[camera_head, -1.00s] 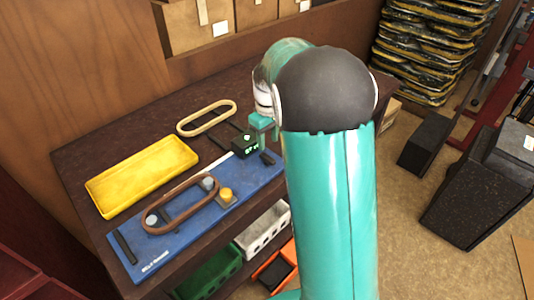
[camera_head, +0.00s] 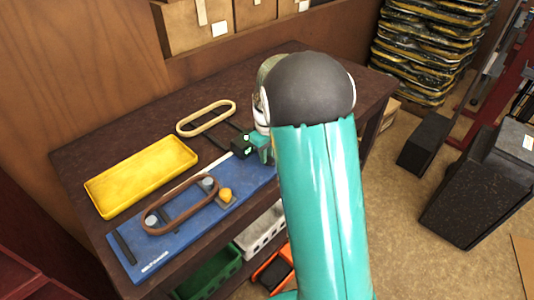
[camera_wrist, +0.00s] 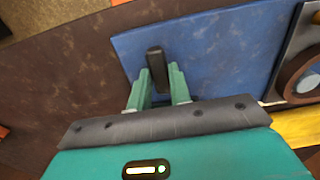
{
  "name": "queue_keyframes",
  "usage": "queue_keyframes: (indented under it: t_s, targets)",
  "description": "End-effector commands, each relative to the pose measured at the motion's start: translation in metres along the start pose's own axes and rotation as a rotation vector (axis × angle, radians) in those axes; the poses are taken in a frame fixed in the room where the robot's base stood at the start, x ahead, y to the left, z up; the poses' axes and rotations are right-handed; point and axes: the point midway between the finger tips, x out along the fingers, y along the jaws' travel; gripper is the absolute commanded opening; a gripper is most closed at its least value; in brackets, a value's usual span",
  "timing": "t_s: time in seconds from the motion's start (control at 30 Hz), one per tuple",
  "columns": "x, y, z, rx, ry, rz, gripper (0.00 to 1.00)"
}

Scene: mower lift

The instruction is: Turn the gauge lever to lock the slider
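The blue gauge board (camera_head: 180,232) lies on the dark bench and carries a brown loop (camera_head: 183,225) around two grey round posts, with a yellow knob (camera_head: 225,194) beside it. The black lever (camera_wrist: 157,68) stands near the board's end in the wrist view; my arm and gripper hide it in the head view. My gripper (camera_wrist: 159,76) has its green fingers apart, one on each side of the lever. Contact with the lever cannot be made out. In the head view my gripper (camera_head: 259,146) is low over the board's right end. I cannot tell which part is the slider.
A yellow tray (camera_head: 140,177) lies behind the board, with a cream loop (camera_head: 206,118) farther back. A black bar (camera_head: 124,248) is at the board's left end. Bare bench top lies left of the tray.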

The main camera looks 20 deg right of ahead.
Motion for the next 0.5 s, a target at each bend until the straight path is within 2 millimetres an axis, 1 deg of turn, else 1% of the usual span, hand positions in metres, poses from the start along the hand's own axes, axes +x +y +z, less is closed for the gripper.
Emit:
queue_keyframes:
  t_s: [0.27, 0.5]
  targets:
    - [-0.0004, -0.0002, -0.0002, 0.026, 0.000, 0.000, 0.00]
    - [-0.0004, -0.0002, -0.0004, 0.132, 0.000, 0.000, 0.00]
